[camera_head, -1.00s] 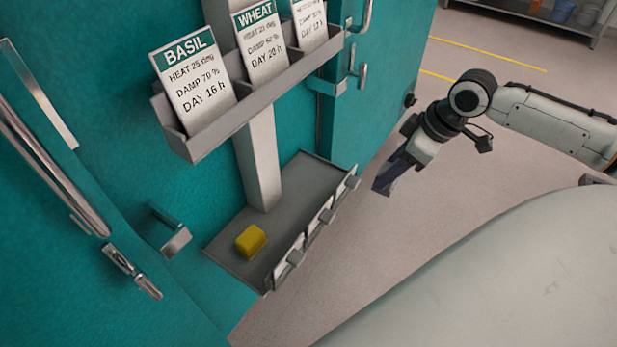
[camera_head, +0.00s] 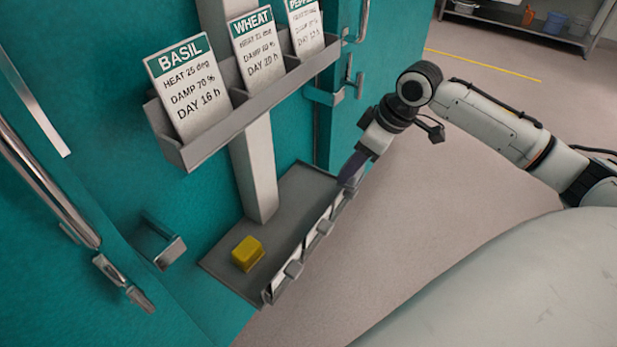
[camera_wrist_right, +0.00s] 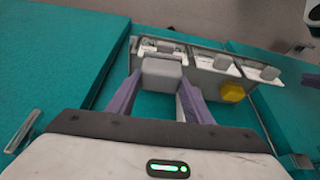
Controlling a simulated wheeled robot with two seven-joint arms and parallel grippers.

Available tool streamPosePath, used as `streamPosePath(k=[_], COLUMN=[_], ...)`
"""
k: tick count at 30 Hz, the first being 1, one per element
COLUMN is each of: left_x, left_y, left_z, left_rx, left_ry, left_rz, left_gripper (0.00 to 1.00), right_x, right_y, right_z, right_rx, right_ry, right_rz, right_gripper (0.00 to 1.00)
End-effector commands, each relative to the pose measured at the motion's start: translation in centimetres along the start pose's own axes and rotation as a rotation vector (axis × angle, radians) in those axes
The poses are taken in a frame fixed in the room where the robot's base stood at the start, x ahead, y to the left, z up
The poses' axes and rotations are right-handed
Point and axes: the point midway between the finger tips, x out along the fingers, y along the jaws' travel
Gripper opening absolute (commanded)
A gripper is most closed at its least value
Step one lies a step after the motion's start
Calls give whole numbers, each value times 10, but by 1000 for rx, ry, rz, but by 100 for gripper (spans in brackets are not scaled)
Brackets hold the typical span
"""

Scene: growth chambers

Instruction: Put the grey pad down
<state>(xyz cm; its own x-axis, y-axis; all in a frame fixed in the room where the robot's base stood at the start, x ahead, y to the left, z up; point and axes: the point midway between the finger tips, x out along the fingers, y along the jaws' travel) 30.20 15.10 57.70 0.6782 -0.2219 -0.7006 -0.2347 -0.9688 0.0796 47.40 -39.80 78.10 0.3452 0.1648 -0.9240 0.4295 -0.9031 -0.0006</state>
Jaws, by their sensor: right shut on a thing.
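The grey pad (camera_wrist_right: 162,80) is a small block between the fingers of my right gripper (camera_wrist_right: 158,98), which is shut on it. In the head view the right gripper (camera_head: 350,178) is at the far right end of the grey shelf tray (camera_head: 300,190); the pad is hidden there. In the wrist view the pad overlaps the end section of the tray, and I cannot tell whether it touches it. A yellow block (camera_head: 248,253) lies on the tray's near left part, apart from the gripper. My left gripper is not in view.
A card rack (camera_head: 215,135) with BASIL, WHEAT and a third card hangs above the tray on a post. Small clips line the tray's front edge. Teal chamber doors with handles (camera_head: 165,245) stand behind.

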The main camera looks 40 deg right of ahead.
Motion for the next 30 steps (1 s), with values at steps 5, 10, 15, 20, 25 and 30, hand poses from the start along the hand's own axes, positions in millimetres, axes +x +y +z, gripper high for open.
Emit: streamPosePath(k=[5, 10, 15, 20, 25, 30], left_x=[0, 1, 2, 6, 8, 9], left_y=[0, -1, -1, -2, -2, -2], left_z=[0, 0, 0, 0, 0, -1], left_rx=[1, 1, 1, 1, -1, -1], left_ry=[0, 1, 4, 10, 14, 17], left_rz=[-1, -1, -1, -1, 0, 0], left_gripper=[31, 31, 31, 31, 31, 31], right_x=[12, 27, 40, 65, 87, 97], right_y=[0, 3, 5, 6, 5, 5], right_z=[-37, -70, -100, -96, -87, -83], right_rx=[-2, 0, 0, -1, 0, -1], right_ry=[8, 6, 4, -5, -1, 0], right_rz=[-3, -3, -2, 0, -1, -1], right_gripper=[25, 25, 25, 25, 25, 25])
